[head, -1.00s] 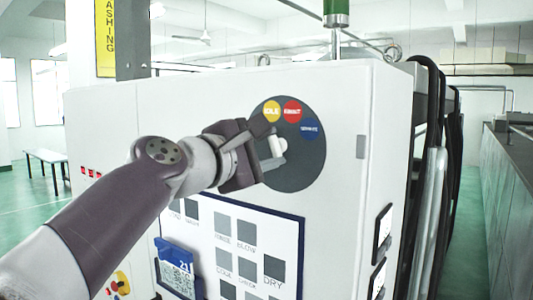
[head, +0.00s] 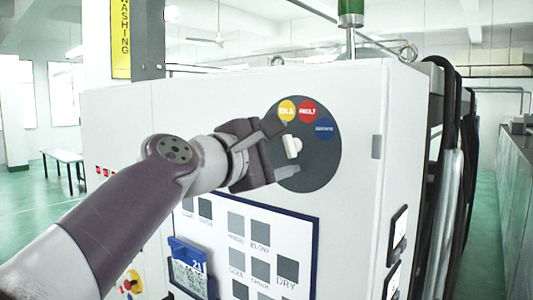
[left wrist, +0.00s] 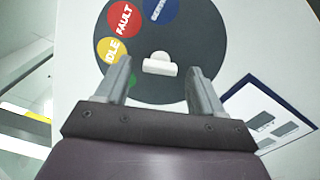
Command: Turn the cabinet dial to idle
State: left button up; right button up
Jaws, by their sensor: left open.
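The dial is a dark grey disc (head: 322,160) on the white cabinet front, with a white knob (head: 291,147) at its middle. Around it are a yellow IDLE mark (head: 287,110), a red FAULT mark (head: 308,111) and a blue mark (head: 324,129). My left gripper (head: 277,153) is open at the disc, just left of the knob. In the left wrist view the knob (left wrist: 160,65) stands between and beyond the two spread fingers, with no contact visible. The IDLE mark (left wrist: 112,51) is by the left finger, and part of a green mark (left wrist: 132,81) shows.
Below the dial is a panel of grey buttons (head: 288,268) with a blue frame. A blue display box (head: 187,262) sits at its lower left. Black hoses (head: 447,150) run down the cabinet's right side. A green-topped pole (head: 351,12) rises above.

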pick_arm(q)
jog(key=b+v, duration=0.5)
jog(key=v, duration=0.7)
